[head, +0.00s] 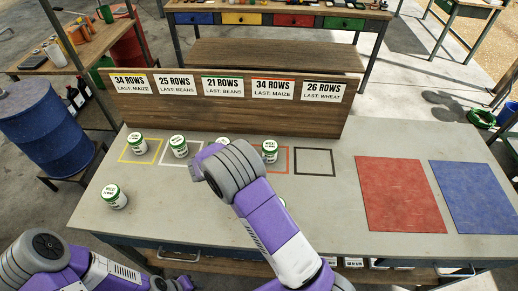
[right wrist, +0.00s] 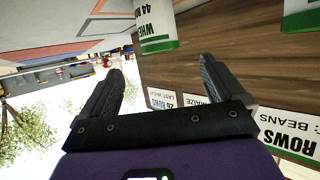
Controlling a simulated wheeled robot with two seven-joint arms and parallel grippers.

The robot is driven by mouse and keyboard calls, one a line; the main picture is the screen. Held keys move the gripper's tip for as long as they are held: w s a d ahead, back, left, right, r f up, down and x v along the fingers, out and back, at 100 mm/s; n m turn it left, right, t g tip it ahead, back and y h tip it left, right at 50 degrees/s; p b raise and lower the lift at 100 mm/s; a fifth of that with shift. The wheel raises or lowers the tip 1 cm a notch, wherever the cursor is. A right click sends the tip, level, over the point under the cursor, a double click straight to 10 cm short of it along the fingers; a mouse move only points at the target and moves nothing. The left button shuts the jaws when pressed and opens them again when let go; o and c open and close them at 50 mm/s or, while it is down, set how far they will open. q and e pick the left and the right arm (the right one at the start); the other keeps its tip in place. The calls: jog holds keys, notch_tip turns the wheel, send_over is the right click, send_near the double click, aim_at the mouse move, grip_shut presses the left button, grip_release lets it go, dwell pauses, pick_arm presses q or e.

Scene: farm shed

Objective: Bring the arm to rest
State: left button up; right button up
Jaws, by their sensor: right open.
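My right arm (head: 265,210) reaches over the grey table in the head view, its purple and grey links bent toward the left. Its gripper is hidden behind the arm there. In the right wrist view my right gripper (right wrist: 162,62) is open, with nothing between its two dark fingers. That view looks tipped over, with a white jar (right wrist: 157,30) beyond the fingers.
White jars with green lids stand in the yellow square (head: 137,145), white square (head: 179,147) and orange square (head: 270,152). Another jar (head: 115,198) stands front left. My right arm partly hides others. A sign board (head: 225,115) stands behind. Red (head: 402,195) and blue (head: 475,198) mats are bare.

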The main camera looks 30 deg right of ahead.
jog(key=shift+a+r, duration=0.1)
jog(key=shift+a, duration=0.15)
dwell(0.3)
